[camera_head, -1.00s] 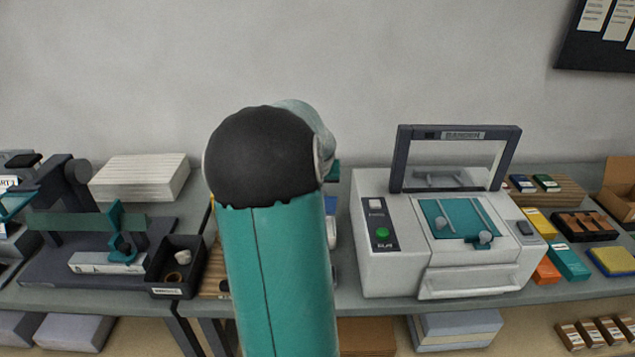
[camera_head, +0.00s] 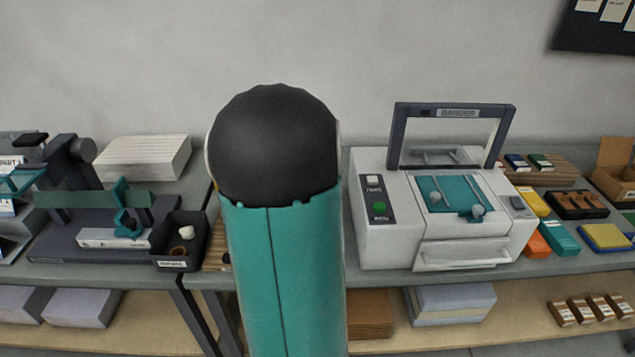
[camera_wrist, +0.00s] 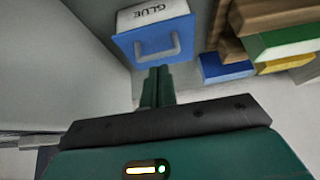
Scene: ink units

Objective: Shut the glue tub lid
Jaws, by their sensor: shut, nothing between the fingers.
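The glue tub (camera_wrist: 148,14) is at the top of the wrist view, with a white face lettered GLUE upside down. Its blue lid (camera_wrist: 155,42) carries a grey loop handle (camera_wrist: 158,50). How far the lid stands open cannot be told from this angle. My gripper (camera_wrist: 157,70) is shut and empty, its teal fingertips just below the handle in the picture; whether they touch the lid is unclear. In the head view my arm hides the tub and the gripper.
In the wrist view, stacked wooden, green, yellow and blue blocks (camera_wrist: 285,40) lie right of the tub. A grey wall is behind.

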